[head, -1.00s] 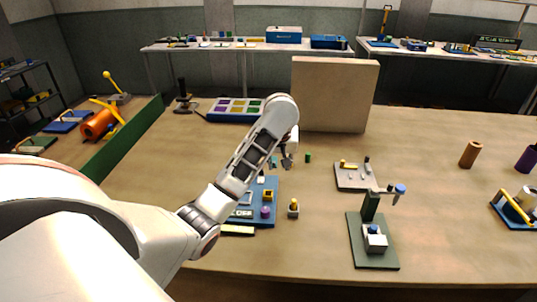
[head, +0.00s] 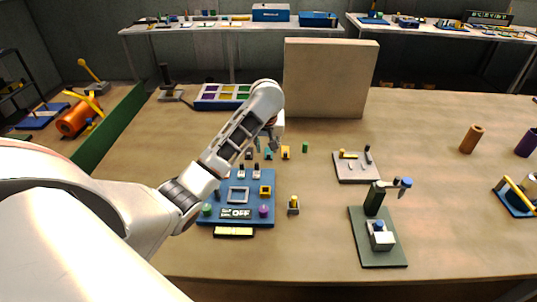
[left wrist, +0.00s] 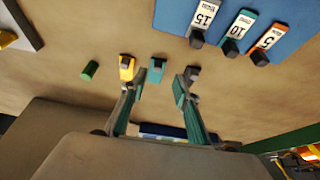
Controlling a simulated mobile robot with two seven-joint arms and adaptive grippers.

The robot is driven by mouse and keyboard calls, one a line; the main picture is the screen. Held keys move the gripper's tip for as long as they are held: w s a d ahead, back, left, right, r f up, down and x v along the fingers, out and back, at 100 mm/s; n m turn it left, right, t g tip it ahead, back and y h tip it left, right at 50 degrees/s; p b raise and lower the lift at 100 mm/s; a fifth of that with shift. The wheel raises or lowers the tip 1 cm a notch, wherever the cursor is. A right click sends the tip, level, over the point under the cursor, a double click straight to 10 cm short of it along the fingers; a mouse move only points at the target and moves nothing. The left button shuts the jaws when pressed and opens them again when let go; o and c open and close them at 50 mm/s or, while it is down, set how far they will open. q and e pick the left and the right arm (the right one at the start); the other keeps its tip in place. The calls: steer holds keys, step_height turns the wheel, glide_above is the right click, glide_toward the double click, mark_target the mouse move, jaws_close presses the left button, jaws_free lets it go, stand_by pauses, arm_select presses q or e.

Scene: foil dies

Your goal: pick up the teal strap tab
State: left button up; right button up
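The teal strap tab (left wrist: 157,70) is a small upright piece with a dark top, standing on the table in the left wrist view. It also shows in the head view (head: 268,154), just below my left gripper (head: 272,138). In the left wrist view my left gripper (left wrist: 160,88) is open, with one finger to each side of the tab in the picture and nothing held. The fingertips look apart from the tab. A yellow piece (left wrist: 126,67) and a grey piece (left wrist: 192,73) stand on either side of it. My right gripper is not in view.
A green cylinder (head: 305,147) stands right of the yellow piece. A blue board (head: 225,190) with labels and knobs lies in front. A big beige block (head: 330,78) stands behind. A grey plate (head: 357,172) lies to the right.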

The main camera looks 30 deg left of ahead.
mark_target(269, 154)
arm_select(q)
steer(key=shift+w+x, duration=0.2)
steer(key=shift+x, duration=2.05)
steer(key=shift+d, duration=0.2)
jaws_close()
steer(key=shift+r, duration=0.1)
